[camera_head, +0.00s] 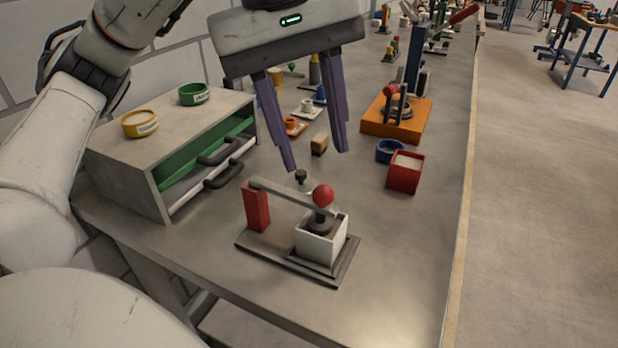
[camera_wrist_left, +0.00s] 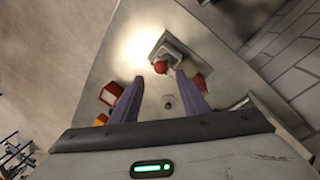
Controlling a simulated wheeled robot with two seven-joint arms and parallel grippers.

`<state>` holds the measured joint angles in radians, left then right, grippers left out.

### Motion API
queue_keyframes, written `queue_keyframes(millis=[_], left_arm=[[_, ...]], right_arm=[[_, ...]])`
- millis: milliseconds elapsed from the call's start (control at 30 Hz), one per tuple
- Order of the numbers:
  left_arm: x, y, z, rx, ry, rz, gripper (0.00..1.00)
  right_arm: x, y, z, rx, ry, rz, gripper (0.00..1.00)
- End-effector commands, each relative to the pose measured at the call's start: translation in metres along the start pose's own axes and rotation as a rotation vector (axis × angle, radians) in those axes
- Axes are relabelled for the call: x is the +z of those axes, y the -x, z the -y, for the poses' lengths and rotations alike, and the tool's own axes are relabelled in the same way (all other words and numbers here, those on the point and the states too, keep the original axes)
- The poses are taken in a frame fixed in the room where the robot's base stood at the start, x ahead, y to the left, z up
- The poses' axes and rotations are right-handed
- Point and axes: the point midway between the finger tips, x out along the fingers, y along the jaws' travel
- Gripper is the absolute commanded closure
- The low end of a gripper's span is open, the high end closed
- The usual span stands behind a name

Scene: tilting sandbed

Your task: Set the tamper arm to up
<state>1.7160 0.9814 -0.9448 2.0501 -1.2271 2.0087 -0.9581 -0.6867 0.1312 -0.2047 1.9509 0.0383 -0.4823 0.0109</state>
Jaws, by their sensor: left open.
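The tamper stands at the front of the bench: a red post (camera_head: 257,207), a flat metal tamper arm (camera_head: 285,191) with a red ball knob (camera_head: 323,195), and a white box (camera_head: 321,241) on a dark base plate. The arm lies low and nearly level, its dark tamper head at the box top. The red knob also shows in the left wrist view (camera_wrist_left: 160,67), near the fingertips. My left gripper (camera_head: 318,161) is open and empty, above and behind the tamper, fingers pointing down. It seems apart from the knob. My right gripper is not in view.
A small dark-topped peg (camera_head: 301,176) stands just behind the arm. A grey drawer cabinet (camera_head: 165,150) with dark handles is at left. A red box (camera_head: 406,172), a blue bowl (camera_head: 389,151) and an orange-based device (camera_head: 396,117) are behind right. The front right bench is clear.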

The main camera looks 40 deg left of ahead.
Motion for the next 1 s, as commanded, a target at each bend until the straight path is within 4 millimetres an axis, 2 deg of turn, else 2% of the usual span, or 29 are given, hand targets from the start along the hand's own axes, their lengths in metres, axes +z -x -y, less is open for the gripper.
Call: queue_keyframes(millis=[33,100,333,500,767,1000], left_arm=[[0.000,-0.016,0.002,-0.005,0.000,0.003,0.59],[0.000,-0.029,0.003,-0.004,0.002,0.002,0.59],[-0.001,-0.058,0.002,-0.002,0.006,-0.001,0.59],[-0.001,-0.068,0.002,0.001,0.005,-0.001,0.59],[-0.001,-0.069,0.002,0.001,0.005,-0.001,0.59],[-0.001,-0.068,0.002,0.001,0.005,-0.001,1.00]], right_arm=[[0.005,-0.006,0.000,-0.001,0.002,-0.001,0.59],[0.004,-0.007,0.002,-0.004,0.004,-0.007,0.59],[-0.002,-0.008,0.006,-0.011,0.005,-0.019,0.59],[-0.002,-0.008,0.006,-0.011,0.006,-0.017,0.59],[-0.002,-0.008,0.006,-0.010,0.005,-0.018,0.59],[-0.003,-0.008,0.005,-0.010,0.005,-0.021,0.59]])
